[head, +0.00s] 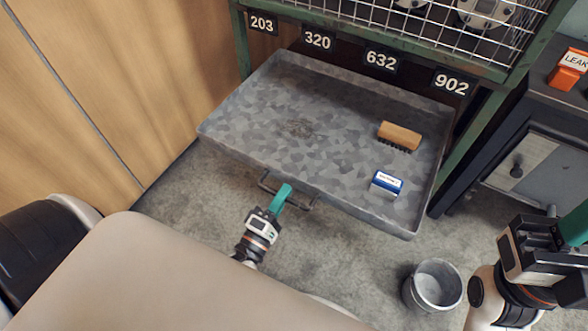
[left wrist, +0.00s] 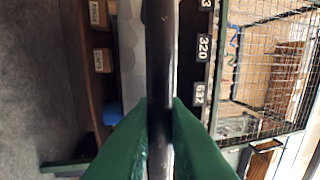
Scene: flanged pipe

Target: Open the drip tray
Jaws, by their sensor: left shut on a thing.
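The drip tray (head: 270,115) is a wide grey galvanised tray, pulled well out from under the green rack. Its dark bar handle (head: 305,203) is at the middle of its front wall. My left gripper (head: 281,196), with teal fingers, is shut on the handle. In the left wrist view the dark handle bar (left wrist: 159,60) runs between the green fingertips (left wrist: 160,125). My right gripper (head: 574,226) is at the right edge, away from the tray and partly cut off by the frame; its jaw gap is not clear.
A metal bucket (head: 434,286) stands on the floor at right. A grey cabinet (head: 525,140) is right of the rack, wooden panels (head: 110,70) at left. Bare floor shows before the tray.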

